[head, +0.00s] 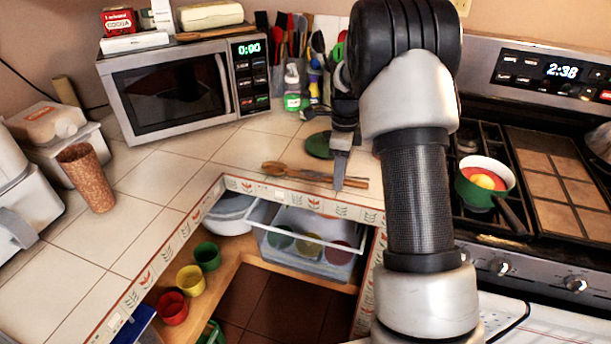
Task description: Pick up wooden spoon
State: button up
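The wooden spoon (275,168) lies on the tiled counter near its front edge, with its bowl to the left and its handle running right. My gripper (340,178) points down at the handle, and its visible finger overlaps the handle in the picture. The finger is seen nearly edge-on. I cannot tell whether the gripper touches the spoon or is open or shut. Part of the handle is hidden behind the finger.
A dark green round object (319,145) lies behind the spoon. The microwave (172,92) stands at the back left, a brown cup (87,178) at the left. The stove (545,180) is at the right.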

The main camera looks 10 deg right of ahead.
grip_shut()
